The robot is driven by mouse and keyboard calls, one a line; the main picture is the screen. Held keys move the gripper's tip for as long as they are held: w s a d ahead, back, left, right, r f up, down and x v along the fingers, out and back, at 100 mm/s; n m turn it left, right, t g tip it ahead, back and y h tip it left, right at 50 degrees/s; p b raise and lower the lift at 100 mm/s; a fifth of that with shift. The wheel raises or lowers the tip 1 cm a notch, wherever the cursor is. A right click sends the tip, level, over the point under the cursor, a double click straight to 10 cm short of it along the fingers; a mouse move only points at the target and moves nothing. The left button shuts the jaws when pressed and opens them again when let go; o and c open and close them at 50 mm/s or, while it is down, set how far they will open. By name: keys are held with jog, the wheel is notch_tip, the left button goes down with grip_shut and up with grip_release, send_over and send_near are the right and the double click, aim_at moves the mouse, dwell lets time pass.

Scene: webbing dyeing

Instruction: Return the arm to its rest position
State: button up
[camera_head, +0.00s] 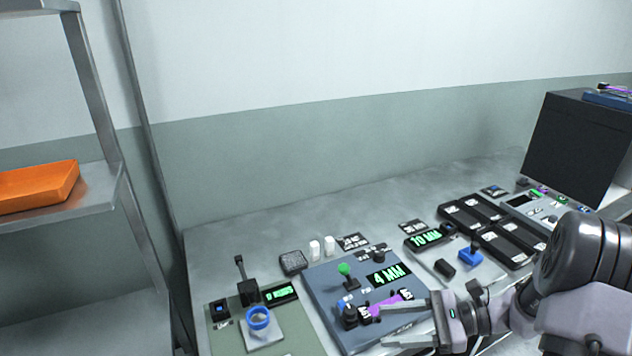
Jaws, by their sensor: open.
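My gripper (392,323) is at the lower right of the head view, with its two fingers pointing left and spread apart. It is open and nothing shows between the fingers. It is over the front part of a blue-grey plate (328,288) on the bench, which carries a green-knobbed lever (345,270), a "4 MM" display (389,277) and a purple piece (385,304). My arm reaches in from the right edge and hides part of the bench front.
The metal bench (230,233) runs along the wall. A shelf rack with an orange tray (38,187) is at far left. The space above the bench is clear.

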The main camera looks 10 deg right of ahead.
jog(key=s+a+r+n+t+h, duration=0.2)
jog(key=s+a+r+n+h, duration=0.9)
jog(key=s, duration=0.5)
notch_tip(320, 180, up, 3)
jog(key=n+h, duration=0.1)
jog(key=n, duration=0.2)
jog(key=shift+n+h, duration=0.3)
jog(key=shift+h, duration=0.1)
